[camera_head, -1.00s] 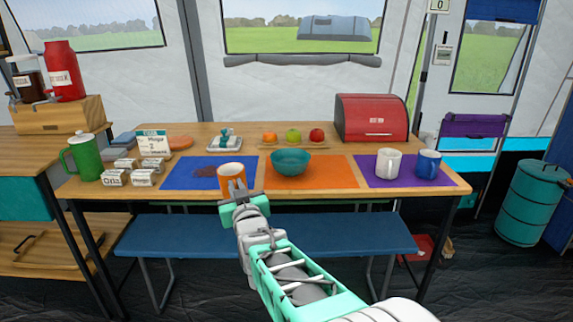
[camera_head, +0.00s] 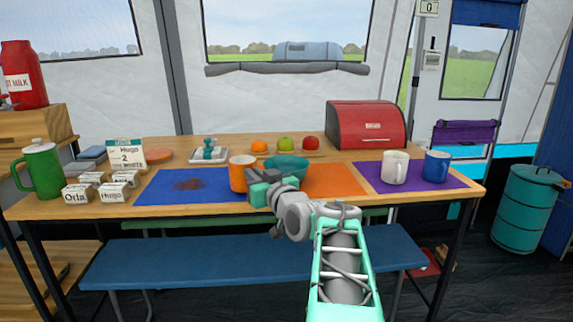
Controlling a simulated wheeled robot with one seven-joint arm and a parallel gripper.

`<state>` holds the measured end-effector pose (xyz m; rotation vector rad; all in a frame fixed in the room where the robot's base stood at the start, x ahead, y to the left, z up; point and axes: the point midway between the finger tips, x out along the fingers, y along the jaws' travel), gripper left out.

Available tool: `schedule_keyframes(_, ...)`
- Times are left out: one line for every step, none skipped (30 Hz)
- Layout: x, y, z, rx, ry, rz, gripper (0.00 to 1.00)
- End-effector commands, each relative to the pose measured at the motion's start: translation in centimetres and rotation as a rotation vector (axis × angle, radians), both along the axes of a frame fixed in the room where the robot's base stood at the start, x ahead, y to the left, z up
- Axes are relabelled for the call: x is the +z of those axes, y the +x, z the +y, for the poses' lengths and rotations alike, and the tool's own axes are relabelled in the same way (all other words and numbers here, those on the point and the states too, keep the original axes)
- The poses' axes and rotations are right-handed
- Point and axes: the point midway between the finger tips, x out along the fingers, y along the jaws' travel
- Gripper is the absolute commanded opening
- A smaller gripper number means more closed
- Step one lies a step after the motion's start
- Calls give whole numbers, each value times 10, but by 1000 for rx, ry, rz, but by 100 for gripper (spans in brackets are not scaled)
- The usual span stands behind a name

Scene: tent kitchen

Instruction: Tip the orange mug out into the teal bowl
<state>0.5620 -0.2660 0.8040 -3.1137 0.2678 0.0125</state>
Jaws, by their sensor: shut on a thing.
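The orange mug (camera_head: 239,175) is upright in my gripper (camera_head: 256,183), which is shut on it. The mug is at the seam between the blue mat and the orange mat, just left of the teal bowl (camera_head: 287,164). The bowl sits on the orange mat (camera_head: 338,181), and its front is partly hidden by my gripper and wrist. I cannot see inside the mug. Whether the mug touches the bowl is not clear.
A white mug (camera_head: 395,167) and a blue mug (camera_head: 436,166) stand on the purple mat (camera_head: 375,176). Fruit lies behind the bowl. A green jug (camera_head: 40,170) and small labelled boxes stand at left.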

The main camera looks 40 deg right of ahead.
Motion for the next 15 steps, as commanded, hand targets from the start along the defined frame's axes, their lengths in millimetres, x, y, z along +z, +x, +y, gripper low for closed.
schedule_keyframes(1, -1, -2, -2, 12, -4, 0)
schedule_keyframes(2, -1, -3, -1, 19, -5, 0)
schedule_keyframes(2, -2, -4, -1, 34, -9, 0)
schedule_keyframes(3, -2, -6, -1, 47, -11, 0)
schedule_keyframes(3, -2, -7, -2, 58, -13, 0)
schedule_keyframes(4, -3, -9, -3, 76, -17, 0)
schedule_keyframes(4, -4, -11, -3, 91, -20, 0)
schedule_keyframes(4, -4, -13, -4, 107, -22, 0)
schedule_keyframes(4, -4, -15, -3, 131, -26, 0)
schedule_keyframes(5, -5, -16, -3, 150, -29, 0)
schedule_keyframes(5, -5, -18, -3, 169, -32, 0)
schedule_keyframes(13, -6, -21, -3, 192, -38, 0)
schedule_keyframes(18, -6, -23, -3, 210, -42, 0)
schedule_keyframes(22, -7, -25, -4, 230, -46, 0)
schedule_keyframes(26, -7, -27, -4, 256, -49, 0)
